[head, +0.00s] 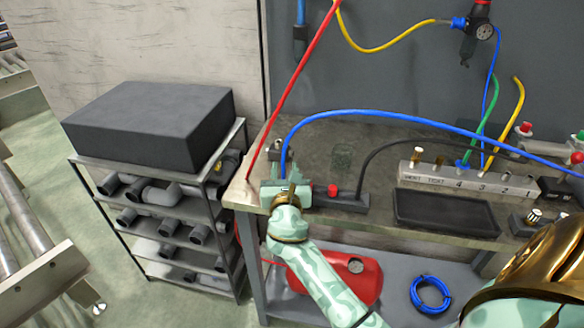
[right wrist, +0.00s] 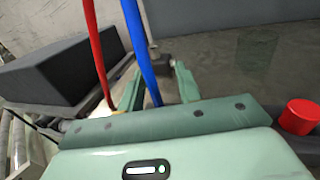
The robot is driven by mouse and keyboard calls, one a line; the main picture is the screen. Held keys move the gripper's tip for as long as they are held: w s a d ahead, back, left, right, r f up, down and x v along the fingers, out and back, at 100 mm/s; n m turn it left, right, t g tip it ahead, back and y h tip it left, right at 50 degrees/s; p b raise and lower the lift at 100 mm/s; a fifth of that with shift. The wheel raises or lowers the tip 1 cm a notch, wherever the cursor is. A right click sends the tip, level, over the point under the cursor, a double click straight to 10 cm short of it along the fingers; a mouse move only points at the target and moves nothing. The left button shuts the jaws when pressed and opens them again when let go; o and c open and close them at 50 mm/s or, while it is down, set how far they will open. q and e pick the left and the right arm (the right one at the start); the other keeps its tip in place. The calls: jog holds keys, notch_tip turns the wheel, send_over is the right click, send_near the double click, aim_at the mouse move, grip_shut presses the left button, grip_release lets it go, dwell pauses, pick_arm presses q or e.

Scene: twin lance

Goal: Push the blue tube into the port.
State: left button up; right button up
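The blue tube (head: 390,115) arches over the bench from the right and comes down at my right gripper (head: 283,172). In the right wrist view the blue tube (right wrist: 143,50) passes between the two fingers of my right gripper (right wrist: 158,88). The fingers stand apart, with a gap between the tube and the right finger. The tube's lower end is hidden behind the gripper body. A pale manifold block (head: 465,182) with numbered ports stands on the bench at right; I cannot tell which port is meant. My left gripper is not in view.
A red tube (head: 300,75) hangs close left of the gripper, also in the wrist view (right wrist: 95,55). A red button (head: 333,190) is just right of it. A black cable (head: 372,155) and a dark tray (head: 445,212) lie further right. A pipe rack (head: 165,205) stands left.

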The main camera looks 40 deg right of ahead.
jog(key=shift+w+f, duration=0.15)
jog(key=shift+w, duration=0.2)
jog(key=shift+s+a+r, duration=0.2)
jog(key=shift+a+r, duration=0.05)
jog(key=shift+r, duration=0.1)
jog(key=shift+s, duration=0.1)
jog(key=c, duration=0.4)
jog(key=shift+d+f, duration=0.1)
jog(key=shift+d, duration=0.05)
grip_shut()
